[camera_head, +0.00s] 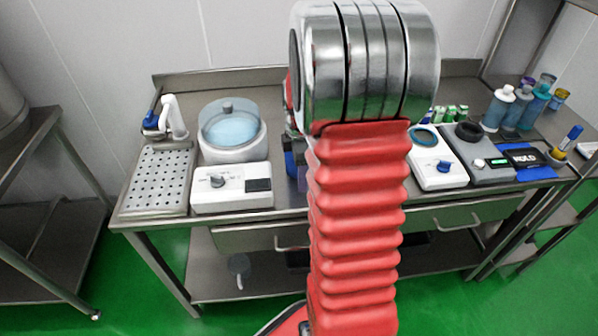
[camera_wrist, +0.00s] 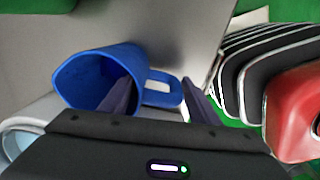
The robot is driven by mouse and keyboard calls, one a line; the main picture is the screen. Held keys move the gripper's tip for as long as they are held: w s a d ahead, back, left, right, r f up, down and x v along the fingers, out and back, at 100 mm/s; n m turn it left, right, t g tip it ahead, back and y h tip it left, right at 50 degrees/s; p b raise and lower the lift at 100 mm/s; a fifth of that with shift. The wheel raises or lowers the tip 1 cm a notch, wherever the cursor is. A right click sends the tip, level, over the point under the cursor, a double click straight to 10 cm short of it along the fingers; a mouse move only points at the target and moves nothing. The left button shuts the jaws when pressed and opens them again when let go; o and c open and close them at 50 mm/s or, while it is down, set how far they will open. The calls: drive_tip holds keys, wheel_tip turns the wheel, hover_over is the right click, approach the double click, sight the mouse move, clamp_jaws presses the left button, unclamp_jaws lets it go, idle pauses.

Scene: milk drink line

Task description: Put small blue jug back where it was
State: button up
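The small blue jug (camera_wrist: 90,72) shows large in the wrist view, tilted, with its open mouth toward the left and its handle (camera_wrist: 166,76) toward the right. My gripper (camera_wrist: 158,82) has one dark finger across the jug's mouth and the other against the outer side of the handle. The near wall and handle lie between the fingers, which look closed on them. In the head view, a blue part of the jug (camera_head: 290,163) shows just left of my arm, which hides most of it and the gripper. I cannot tell whether its base touches the counter.
A white device with a round clear vessel (camera_head: 232,187) stands left of the jug. Further left are a perforated tray (camera_head: 160,180) and a white tap (camera_head: 174,118). Right of my arm are a white device (camera_head: 437,165), a grey device (camera_head: 480,155) and bottles (camera_head: 497,108).

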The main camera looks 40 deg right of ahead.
drive_tip(key=shift+o, duration=1.3)
drive_tip(key=r, duration=1.2)
drive_tip(key=shift+s+a+r, duration=0.15)
drive_tip(key=shift+s, duration=0.05)
drive_tip(key=shift+a, duration=0.1)
